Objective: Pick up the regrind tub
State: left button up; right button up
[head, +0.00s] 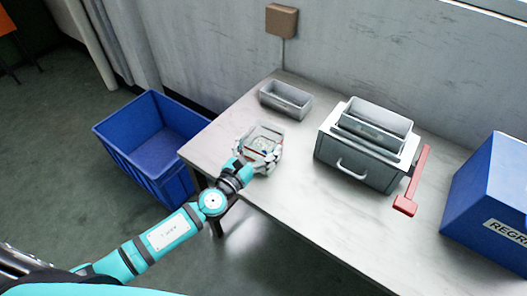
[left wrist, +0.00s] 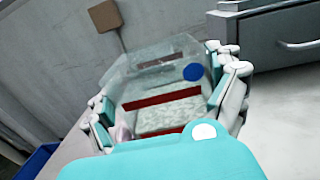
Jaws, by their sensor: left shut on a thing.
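The regrind tub appears to be the clear, see-through tub (head: 265,138) near the left front edge of the table. In the left wrist view, the tub (left wrist: 165,118) has dark red bands, a blue dot and pale grainy stuff showing through its wall. My left gripper (head: 259,152) is shut on it, with fingers on both sides of the tub. Whether the tub's base touches the table cannot be told. My right gripper is in neither view.
A grey tray (head: 286,100) stands behind the tub. A grey machine (head: 352,163) with a hopper and a red lever (head: 413,182) stands to the right. A blue box (head: 490,205) marked "REGR" is at the far right. A blue bin (head: 137,165) stands left of the table (head: 310,205).

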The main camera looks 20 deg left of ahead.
pick_arm(q)
jog(key=c, duration=0.3)
jog(key=shift+r, duration=0.1)
jog(key=s+d+r+p, duration=0.1)
jog(key=s+d+r, duration=0.1)
jog(key=s, duration=0.5)
jog(key=s+d+r+p, duration=0.1)
jog(key=s+d+r, duration=0.2)
jog(key=s, duration=0.4)
jog(key=s+a+r+n+y, duration=0.3)
jog(key=s+a+r+y, duration=0.1)
jog(key=a, duration=0.4)
jog(key=shift+s+r+t+y, duration=0.3)
jog(key=shift+s+r, duration=0.1)
jog(key=shift+r, duration=0.5)
